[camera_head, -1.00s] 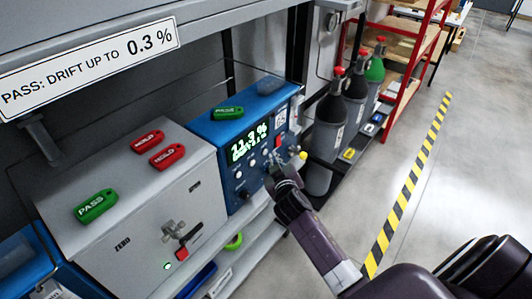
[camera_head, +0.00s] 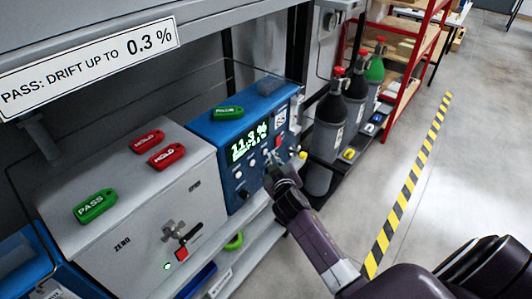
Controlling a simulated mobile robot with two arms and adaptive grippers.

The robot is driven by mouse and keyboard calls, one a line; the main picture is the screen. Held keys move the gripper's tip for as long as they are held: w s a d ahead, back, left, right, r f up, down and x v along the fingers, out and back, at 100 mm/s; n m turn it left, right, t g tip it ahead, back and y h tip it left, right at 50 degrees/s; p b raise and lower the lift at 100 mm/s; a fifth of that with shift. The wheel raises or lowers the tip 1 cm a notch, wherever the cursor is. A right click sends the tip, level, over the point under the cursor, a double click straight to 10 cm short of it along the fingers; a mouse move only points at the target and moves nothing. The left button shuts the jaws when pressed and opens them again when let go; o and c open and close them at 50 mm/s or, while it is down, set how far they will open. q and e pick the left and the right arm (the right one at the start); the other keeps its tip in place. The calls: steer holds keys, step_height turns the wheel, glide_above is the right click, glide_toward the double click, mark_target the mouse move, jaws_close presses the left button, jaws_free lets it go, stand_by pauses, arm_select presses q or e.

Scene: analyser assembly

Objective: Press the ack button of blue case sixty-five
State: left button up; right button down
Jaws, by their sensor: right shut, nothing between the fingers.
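The blue case (camera_head: 213,128) stands on the bench in the middle of the view, with a lit display (camera_head: 248,143) reading about 11.3 % and a smaller line under it. Small knobs and buttons sit below the display, and a red part (camera_head: 278,143) shows at its right. Which of them is the ack button, and the case's number, cannot be read. My right gripper (camera_head: 272,175) is shut and empty at the lower right of the case's front panel. It hides part of the panel, and I cannot tell whether it touches. My left gripper is not in view.
A grey case (camera_head: 120,205) with a ZERO label stands left of the blue case. Green and red tags (camera_head: 168,155) lie on top. Gas cylinders (camera_head: 329,120) stand close on the right. A sign (camera_head: 90,70) hangs above.

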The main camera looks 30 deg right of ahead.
steer(key=shift+w+a, duration=0.25)
steer(key=shift+w, duration=0.3)
stand_by(0.7)
stand_by(0.3)
steer(key=shift+s+d, duration=0.3)
steer(key=shift+s, duration=0.5)
steer(key=shift+p, duration=0.3)
steer(key=s, duration=0.1)
steer(key=s+d+p, duration=0.1)
steer(key=s, duration=0.1)
steer(key=s+d, duration=0.1)
steer(key=shift+s+p, duration=0.3)
steer(key=shift+p, duration=0.05)
